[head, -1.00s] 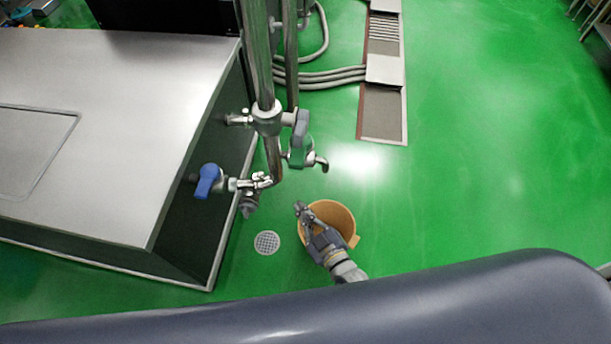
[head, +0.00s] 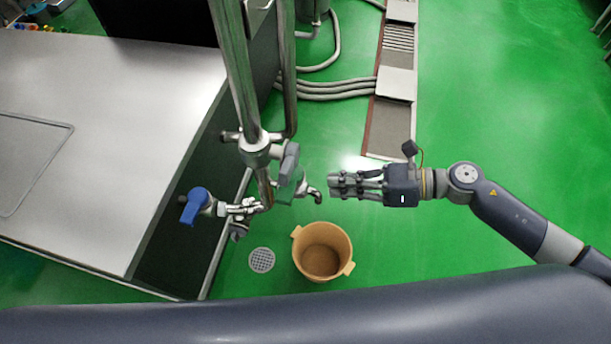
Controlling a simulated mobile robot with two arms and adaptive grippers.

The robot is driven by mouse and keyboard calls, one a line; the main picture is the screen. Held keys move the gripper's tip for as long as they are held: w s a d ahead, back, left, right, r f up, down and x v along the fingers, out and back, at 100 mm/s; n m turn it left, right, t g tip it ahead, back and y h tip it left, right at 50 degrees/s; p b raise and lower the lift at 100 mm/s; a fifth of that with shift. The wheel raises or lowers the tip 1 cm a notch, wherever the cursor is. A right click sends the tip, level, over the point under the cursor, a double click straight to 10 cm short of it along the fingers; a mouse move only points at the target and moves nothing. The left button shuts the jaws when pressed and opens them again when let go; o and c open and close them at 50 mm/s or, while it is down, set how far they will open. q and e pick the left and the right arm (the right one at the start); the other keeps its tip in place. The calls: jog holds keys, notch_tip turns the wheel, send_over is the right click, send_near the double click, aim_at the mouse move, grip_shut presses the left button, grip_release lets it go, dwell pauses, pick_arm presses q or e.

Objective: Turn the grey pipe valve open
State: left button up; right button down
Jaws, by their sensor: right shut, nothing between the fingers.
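The grey pipe valve (head: 289,160) has a grey lever handle. It sits on the right side of the vertical steel pipes, just right of a round joint, with a green part and a small spout below it. My right gripper (head: 334,186) is shut and empty. It points left, with its fingertips to the right of the valve and close to the spout in the picture. I see a gap between the fingertips and the grey handle; how far apart they are in depth I cannot tell. My left gripper is not in view.
A blue-handled valve (head: 194,205) stands left of the pipes, beside a steel-topped counter (head: 110,150). A tan bucket (head: 322,252) with two side handles stands on the floor below the spout. A round drain (head: 261,260) lies beside it. The green floor at right is open.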

aim_at(289, 170)
jog(key=w+a+f+n+p, duration=0.1)
jog(key=a+f+p, duration=0.1)
jog(key=a, duration=0.6)
jog(key=shift+w+a+f+h+p, duration=0.3)
jog(key=shift+a+f+p, duration=0.1)
jog(key=shift+f, duration=0.2)
jog(key=shift+r+m+g, duration=0.4)
jog(key=shift+r, duration=0.05)
notch_tip(289, 170, up, 3)
jog(key=m+g, duration=0.1)
jog(key=m, duration=0.1)
jog(key=m+y, duration=0.1)
jog(key=shift+m+g+y, duration=0.3)
jog(key=shift+m+g, duration=0.1)
jog(key=r+m, duration=0.1)
jog(key=w+r+m+y+b, duration=0.1)
jog(key=m, duration=0.1)
jog(key=shift+d+r+m+g, duration=0.1)
jog(key=shift+d+m+g, duration=0.1)
jog(key=shift+m+g, duration=0.15)
jog(key=shift+w+d+r+m+g+y+b, duration=0.15)
jog(key=shift+w+r+m+y+b, duration=0.25)
jog(key=shift+m, duration=0.5)
jog(key=shift+w+d+r+m+g+y+b, duration=0.1)
jog(key=shift+w+r+m+y+b, duration=0.3)
jog(key=shift+m, duration=0.45)
jog(key=shift+w+r, duration=0.1)
